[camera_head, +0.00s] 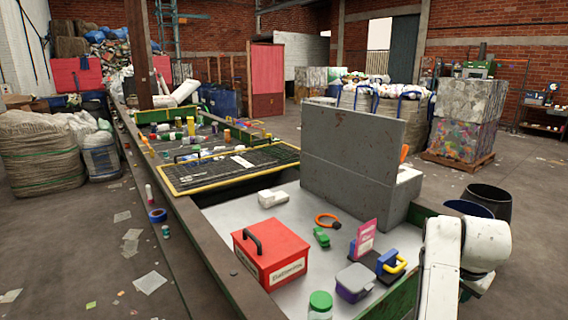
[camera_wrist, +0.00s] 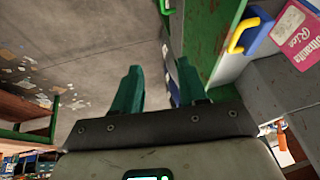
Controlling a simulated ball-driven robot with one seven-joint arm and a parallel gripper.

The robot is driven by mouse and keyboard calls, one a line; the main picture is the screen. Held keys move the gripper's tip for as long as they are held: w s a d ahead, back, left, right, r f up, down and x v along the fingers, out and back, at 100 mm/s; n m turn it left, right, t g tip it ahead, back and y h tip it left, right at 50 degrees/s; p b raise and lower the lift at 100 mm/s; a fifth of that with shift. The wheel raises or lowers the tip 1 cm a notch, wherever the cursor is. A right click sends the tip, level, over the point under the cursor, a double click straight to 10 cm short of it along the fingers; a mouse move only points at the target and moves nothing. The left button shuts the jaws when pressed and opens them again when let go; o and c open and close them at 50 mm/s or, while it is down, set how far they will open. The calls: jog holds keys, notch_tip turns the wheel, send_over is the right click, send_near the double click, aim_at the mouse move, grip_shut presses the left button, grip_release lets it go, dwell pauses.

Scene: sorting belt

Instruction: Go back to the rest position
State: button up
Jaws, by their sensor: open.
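My gripper (camera_wrist: 160,70) shows in the wrist view with its two green fingers apart and nothing between them. In the head view my white arm (camera_head: 440,262) stands at the lower right, beside the table's right end; the gripper itself cannot be made out there.
The table top (camera_head: 228,218) bears a red box (camera_head: 270,262), a grey-lidded container (camera_head: 354,284), a green-lidded jar (camera_head: 320,303), a pink card (camera_head: 366,236) and a yellow-handled blue item (camera_head: 392,265). A grey partition (camera_head: 350,150) stands behind. Dark bins (camera_head: 490,200) stand right.

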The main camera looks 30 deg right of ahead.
jog(key=s+a+f+n+y, duration=0.1)
jog(key=s+a+f+n, duration=0.2)
jog(key=a+f+n, duration=0.8)
jog(key=s+a+f+n+y, duration=0.1)
jog(key=s+a+f, duration=0.1)
jog(key=s+a, duration=0.2)
jog(key=s+a+f+n+y, duration=0.1)
jog(key=s+a+f+n, duration=0.1)
jog(key=a, duration=0.8)
jog(key=s+a+f+n+g+y, duration=0.1)
jog(key=s+a+f+n, duration=0.1)
jog(key=s+a, duration=0.4)
jog(key=shift+a+f, duration=0.8)
jog(key=shift+a, duration=0.3)
